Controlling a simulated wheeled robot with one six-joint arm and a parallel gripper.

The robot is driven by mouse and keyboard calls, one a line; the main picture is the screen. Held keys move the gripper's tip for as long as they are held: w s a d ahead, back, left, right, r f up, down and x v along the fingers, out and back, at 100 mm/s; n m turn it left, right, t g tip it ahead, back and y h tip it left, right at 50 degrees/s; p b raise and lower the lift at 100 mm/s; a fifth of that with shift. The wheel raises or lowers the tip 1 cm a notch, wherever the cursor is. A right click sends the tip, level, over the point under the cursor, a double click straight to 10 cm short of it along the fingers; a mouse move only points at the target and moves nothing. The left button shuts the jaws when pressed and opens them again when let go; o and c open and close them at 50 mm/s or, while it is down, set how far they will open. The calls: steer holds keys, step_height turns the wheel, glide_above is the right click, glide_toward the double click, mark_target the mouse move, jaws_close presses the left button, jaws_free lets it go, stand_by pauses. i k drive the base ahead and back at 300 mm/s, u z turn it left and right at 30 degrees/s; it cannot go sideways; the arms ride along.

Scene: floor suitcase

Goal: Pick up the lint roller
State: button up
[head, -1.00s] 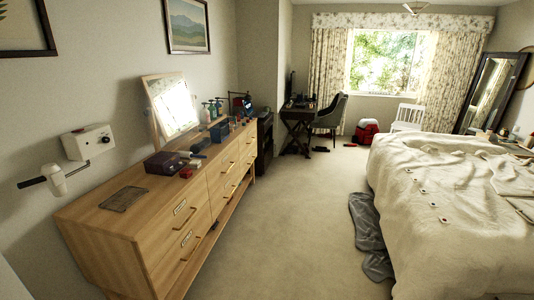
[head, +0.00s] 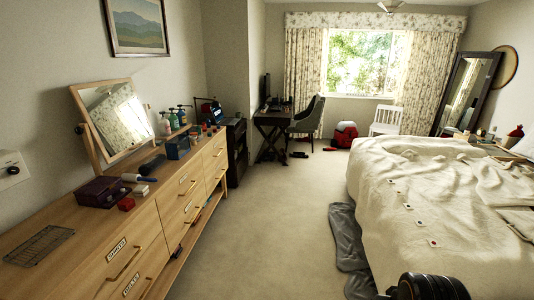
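A small white roller with a dark blue handle (head: 133,177), which looks like the lint roller, lies on the wooden dresser top at the left. It lies just right of a dark purple box (head: 102,192) and behind a small white block (head: 141,189) and a red item (head: 126,204). It is small in the picture, so its detail is hard to tell. A dark rounded part of my arm shows at the bottom right edge, far from the dresser. My gripper's fingers are not in view.
The long dresser (head: 75,249) runs along the left wall, with a tilting mirror (head: 113,121), bottles (head: 166,126) and a wire rack (head: 40,246) on it. A bed (head: 445,215) fills the right, with grey cloth (head: 347,240) beside it. Carpet (head: 270,230) between is clear.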

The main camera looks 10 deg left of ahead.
mark_target(126, 178)
steer(key=u, duration=0.35)
steer(key=i, duration=2.25)
steer(key=u, duration=0.9)
steer(key=i, duration=1.3)
steer(key=u, duration=1.85)
steer(key=i, duration=0.95)
steer(key=u, duration=0.9)
